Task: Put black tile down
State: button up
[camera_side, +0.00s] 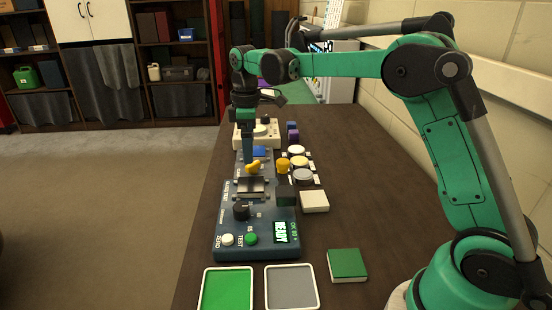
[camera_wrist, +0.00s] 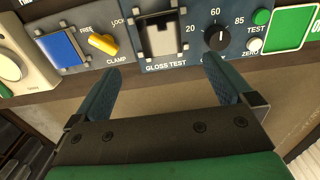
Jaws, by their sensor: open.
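My gripper (camera_wrist: 163,72) is open, with nothing between its two fingers, in the wrist view. In the side view it points down over the far part of the blue tester (camera_side: 228,243), near the yellow clamp lever (camera_side: 252,167). The gloss test slot (camera_wrist: 160,36) has a metal frame with a dark surface inside; it also shows in the side view (camera_side: 250,187). I cannot tell if that surface is the black tile. A dark block (camera_side: 286,195) stands at the tester's right edge and could also be it. A blue square (camera_wrist: 60,47) sits by the clamp.
A white tile (camera_side: 314,201) and a green tile (camera_side: 347,263) lie on the table. A green tray (camera_side: 228,270) and a grey tray (camera_side: 291,267) are at the near edge.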

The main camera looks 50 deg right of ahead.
jog(key=s+a+r+m+t, duration=0.3)
jog(key=s+r+m, duration=0.15)
jog(key=s, duration=0.35)
jog(key=s+a+f+m+t, duration=0.1)
jog(key=s+f+m+t, duration=0.3)
jog(key=s, duration=0.4)
jog(key=shift+a, duration=0.4)
jog(key=shift+f+m, duration=0.1)
jog(key=shift+m, duration=0.15)
